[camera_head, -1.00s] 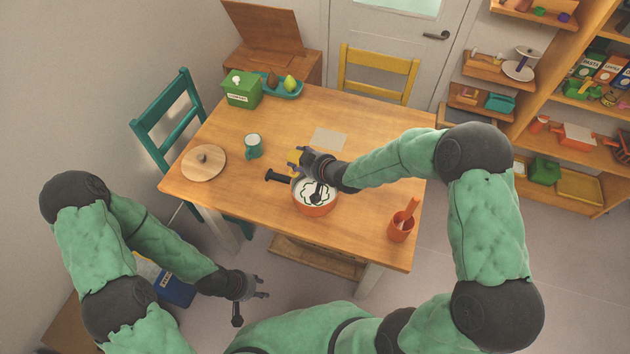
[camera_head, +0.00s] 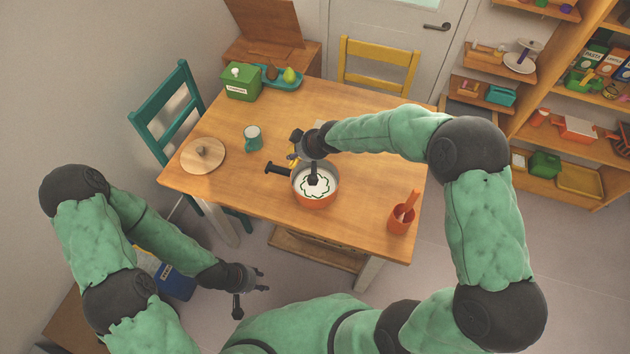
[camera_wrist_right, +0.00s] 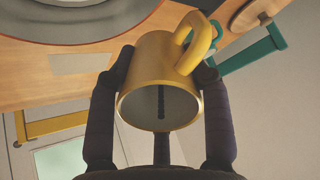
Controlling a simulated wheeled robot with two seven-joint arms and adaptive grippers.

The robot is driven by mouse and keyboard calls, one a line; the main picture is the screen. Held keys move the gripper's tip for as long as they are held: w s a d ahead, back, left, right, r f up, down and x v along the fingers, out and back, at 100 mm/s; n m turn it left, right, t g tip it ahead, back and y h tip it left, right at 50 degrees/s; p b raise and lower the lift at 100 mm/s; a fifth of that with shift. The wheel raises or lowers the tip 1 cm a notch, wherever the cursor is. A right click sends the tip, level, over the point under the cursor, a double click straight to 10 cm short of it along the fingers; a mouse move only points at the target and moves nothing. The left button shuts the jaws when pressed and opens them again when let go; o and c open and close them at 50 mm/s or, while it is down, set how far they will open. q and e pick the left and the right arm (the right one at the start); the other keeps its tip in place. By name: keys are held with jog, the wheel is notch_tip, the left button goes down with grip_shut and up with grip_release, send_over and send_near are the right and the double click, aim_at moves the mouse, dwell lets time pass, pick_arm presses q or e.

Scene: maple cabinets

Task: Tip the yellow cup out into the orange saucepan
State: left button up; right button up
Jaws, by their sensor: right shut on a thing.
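The yellow cup (camera_wrist_right: 150,70) is in my right gripper (camera_wrist_right: 166,62); its fingers are shut on the cup's sides, and its handle shows at the upper right. Its round grey end faces the wrist camera; I cannot tell whether anything is inside. In the head view the right gripper (camera_head: 297,147) is above the table at the far-left side of the orange saucepan (camera_head: 315,202), and mostly hides the cup. The saucepan stands on the table, with a white inside and a dark wavy outline in it. My left gripper (camera_head: 262,280) is open and empty, low in front of the table.
A teal mug (camera_head: 252,138) and a round wooden lid (camera_head: 203,155) are on the table's left. A green box (camera_head: 240,82) and a teal tray (camera_head: 290,83) with fruit are at the back. The front left is clear.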

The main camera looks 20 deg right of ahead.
aim_at(292, 146)
jog(key=shift+w+a+g, duration=0.15)
jog(key=shift+w+g, duration=0.15)
jog(key=shift+w, duration=0.1)
jog(key=shift+w+a+f+g+h+p, duration=0.1)
jog(key=shift+w+a+g+h+p, duration=0.05)
jog(key=shift+w+g+h+p, duration=0.2)
jog(key=shift+w+a+f+g+h+p, duration=0.25)
jog(key=shift+w+f+g+h+p, duration=0.25)
jog(key=shift+g+p, duration=0.35)
jog(key=shift+w+a+f+g+h+p, duration=0.25)
jog(key=shift+w+g+p, duration=0.35)
jog(key=shift+g+p, duration=0.2)
jog(key=shift+w+a+f+g+h+p, duration=0.25)
jog(key=shift+w+f+g+h+p, duration=0.15)
jog(key=shift+w+g+p, duration=0.3)
jog(key=shift+s, duration=0.1)
